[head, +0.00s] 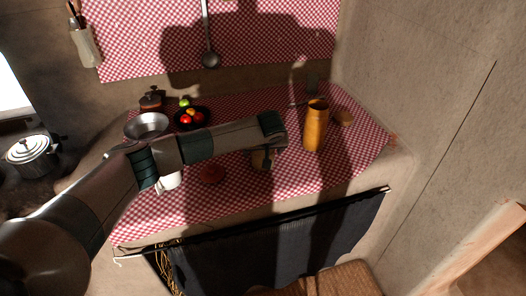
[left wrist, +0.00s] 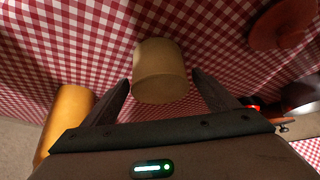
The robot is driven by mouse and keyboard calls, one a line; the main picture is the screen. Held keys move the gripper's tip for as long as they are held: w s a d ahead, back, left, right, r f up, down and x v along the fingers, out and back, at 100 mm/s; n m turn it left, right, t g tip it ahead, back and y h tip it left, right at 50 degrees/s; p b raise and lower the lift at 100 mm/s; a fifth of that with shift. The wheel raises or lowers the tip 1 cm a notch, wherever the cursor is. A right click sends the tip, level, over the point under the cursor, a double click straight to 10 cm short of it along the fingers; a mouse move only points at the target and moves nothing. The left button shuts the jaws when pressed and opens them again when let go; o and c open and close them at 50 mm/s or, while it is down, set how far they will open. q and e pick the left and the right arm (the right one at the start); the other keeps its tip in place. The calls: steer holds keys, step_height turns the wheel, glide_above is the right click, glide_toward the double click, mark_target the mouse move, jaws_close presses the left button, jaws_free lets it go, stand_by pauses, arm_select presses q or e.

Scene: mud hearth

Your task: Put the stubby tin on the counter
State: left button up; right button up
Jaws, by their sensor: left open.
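A short tan cylinder, which looks like the stubby tin (left wrist: 160,66), stands on the checked cloth in the left wrist view. It is between and slightly beyond the two dark fingertips of my left gripper (left wrist: 161,80). The fingers are spread, with a visible gap on each side of the tin. In the head view my left gripper (head: 264,158) is low over the middle of the counter (head: 235,196), and the tin is mostly hidden by it. My right gripper is not in view.
A tall orange jar (head: 315,130) stands close to the right of my left gripper. A dark red round thing (head: 212,174) and a white cup (head: 171,181) are on the near left. A fruit bowl (head: 203,124) and metal pan (head: 147,121) are behind my arm. The front right cloth is clear.

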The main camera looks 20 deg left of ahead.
arm_select(q)
steer(key=shift+r, duration=0.15)
steer(key=shift+r, duration=0.1)
steer(key=b+v, duration=0.2)
steer(key=v, duration=0.9)
steer(key=shift+s+r, duration=0.2)
steer(key=shift+r, duration=0.15)
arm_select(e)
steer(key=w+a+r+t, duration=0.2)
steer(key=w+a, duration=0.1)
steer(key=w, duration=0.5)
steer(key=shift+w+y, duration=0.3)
arm_select(q)
steer(key=shift+d, duration=0.15)
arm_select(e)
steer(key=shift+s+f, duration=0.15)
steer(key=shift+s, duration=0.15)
